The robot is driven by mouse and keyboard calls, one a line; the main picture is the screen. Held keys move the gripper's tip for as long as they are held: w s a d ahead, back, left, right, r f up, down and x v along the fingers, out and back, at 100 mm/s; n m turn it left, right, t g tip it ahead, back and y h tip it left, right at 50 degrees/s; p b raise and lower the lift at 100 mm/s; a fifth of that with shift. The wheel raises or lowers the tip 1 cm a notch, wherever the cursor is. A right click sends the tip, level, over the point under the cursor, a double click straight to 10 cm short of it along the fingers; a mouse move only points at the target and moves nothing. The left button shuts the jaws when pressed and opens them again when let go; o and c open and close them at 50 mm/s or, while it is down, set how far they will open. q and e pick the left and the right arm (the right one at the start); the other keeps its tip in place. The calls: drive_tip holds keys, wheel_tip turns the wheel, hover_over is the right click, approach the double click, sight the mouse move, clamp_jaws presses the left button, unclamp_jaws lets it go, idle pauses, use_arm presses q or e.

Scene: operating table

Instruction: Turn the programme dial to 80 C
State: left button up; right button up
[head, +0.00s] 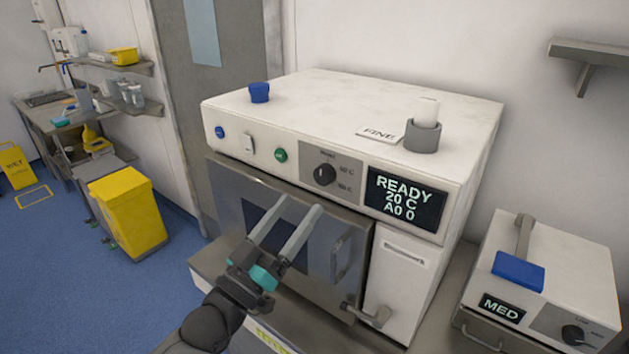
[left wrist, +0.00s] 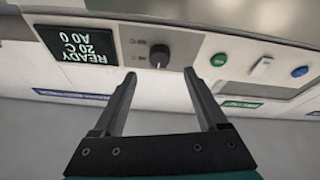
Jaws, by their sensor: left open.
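The programme dial (head: 325,174) is a round black knob on a grey panel on the front of the white machine (head: 350,115). Its panel carries small markings, partly too small to read. The dial also shows in the left wrist view (left wrist: 159,56), upside down, just beyond and between the fingertips. The display (head: 405,199) reads READY, 20 C, A0 0. My left gripper (head: 300,205) is open and empty, below and left of the dial and apart from it. Its two fingers also show in the left wrist view (left wrist: 160,75). My right gripper is not in view.
A green button (head: 281,155) and a blue button (head: 219,132) sit left of the dial. The steel door (head: 300,235) with its handle (head: 342,257) lies below. A second device (head: 545,275) with a MED display stands at right. The space before the dial is clear.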

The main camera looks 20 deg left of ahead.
sight(321, 179)
use_arm(q)
drive_tip(key=shift+p+x, duration=0.55)
drive_tip(key=shift+x, duration=2.6)
clamp_jaws()
